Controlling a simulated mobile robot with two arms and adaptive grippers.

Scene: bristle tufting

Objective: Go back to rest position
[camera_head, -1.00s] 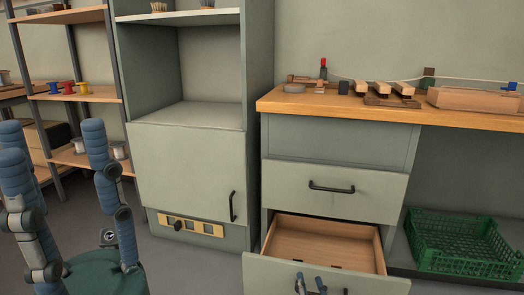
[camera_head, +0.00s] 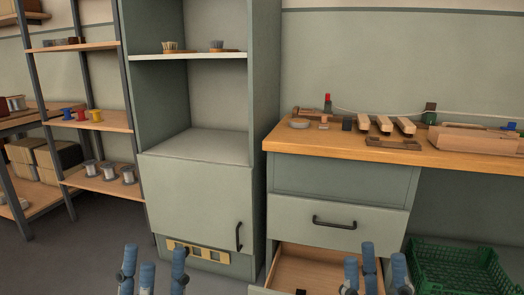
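My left gripper (camera_head: 153,262) stands at the bottom edge, in front of the cabinet's lower left part. Its blue fingers point up and are spread, with nothing between them. My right gripper (camera_head: 374,262) stands at the bottom edge, in front of the right side of the open lower drawer (camera_head: 300,262). Its blue fingers also point up, apart and empty. Both arms below the fingers are out of frame. The drawer's front is mostly below the frame. The upper drawer (camera_head: 335,222) is shut.
A wooden worktop (camera_head: 290,140) carries wooden blocks (camera_head: 384,124) and a long wooden piece (camera_head: 465,138). A green crate (camera_head: 455,270) is at lower right. The cabinet door (camera_head: 195,200) is shut; brushes (camera_head: 170,47) stand above. A spool rack (camera_head: 95,128) is at left.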

